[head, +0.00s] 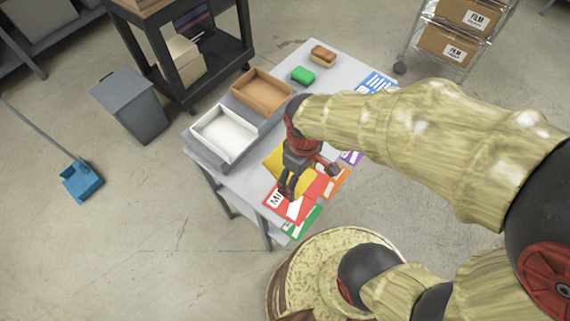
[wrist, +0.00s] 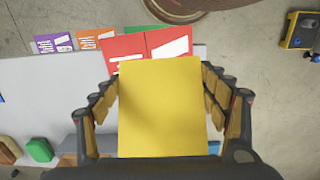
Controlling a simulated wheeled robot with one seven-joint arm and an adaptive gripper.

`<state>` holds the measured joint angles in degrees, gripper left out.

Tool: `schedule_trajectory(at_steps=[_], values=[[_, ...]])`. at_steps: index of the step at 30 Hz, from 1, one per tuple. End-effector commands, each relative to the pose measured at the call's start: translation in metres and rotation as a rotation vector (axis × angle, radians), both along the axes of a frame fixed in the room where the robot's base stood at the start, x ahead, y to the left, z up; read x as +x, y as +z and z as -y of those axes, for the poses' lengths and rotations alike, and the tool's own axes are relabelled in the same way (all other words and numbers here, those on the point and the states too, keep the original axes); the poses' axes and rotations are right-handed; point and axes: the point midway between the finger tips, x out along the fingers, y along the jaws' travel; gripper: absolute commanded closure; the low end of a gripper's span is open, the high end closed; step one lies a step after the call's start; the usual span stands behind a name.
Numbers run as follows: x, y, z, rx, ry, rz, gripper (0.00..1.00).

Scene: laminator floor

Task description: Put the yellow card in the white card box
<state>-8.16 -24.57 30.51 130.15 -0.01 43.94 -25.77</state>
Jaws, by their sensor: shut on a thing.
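The yellow card (head: 277,157) is flat and partly hidden behind my gripper (head: 288,190) in the head view. In the wrist view the yellow card (wrist: 162,107) fills the space between the two sets of fingers of my gripper (wrist: 160,88), which is shut on it. It overlaps the red card (head: 291,204); its exact height over the table is hard to tell. The white card box (head: 226,132) stands open at the table's left end, left of my gripper. It looks empty.
A tan box (head: 262,91) stands behind the white box. A green block (head: 303,75) and a brown-and-cream block (head: 323,54) lie farther back. Orange (head: 336,183), purple (head: 352,158), green (head: 303,224) and blue (head: 376,83) cards lie along the table's right edge.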

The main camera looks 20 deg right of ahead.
Motion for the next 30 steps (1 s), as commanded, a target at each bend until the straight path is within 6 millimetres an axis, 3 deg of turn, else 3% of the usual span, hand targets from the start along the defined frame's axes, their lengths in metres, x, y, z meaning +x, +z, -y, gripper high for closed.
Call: schedule_trajectory(at_steps=[11,18,24,30], values=[[0.064,-0.038,-0.044,0.0,0.003,-0.002,0.51],[0.094,-0.08,-0.065,-0.001,0.001,-0.003,0.51],[0.106,-0.108,-0.072,-0.001,-0.002,-0.001,0.51],[0.109,-0.122,-0.073,0.0,-0.002,0.0,0.51]])
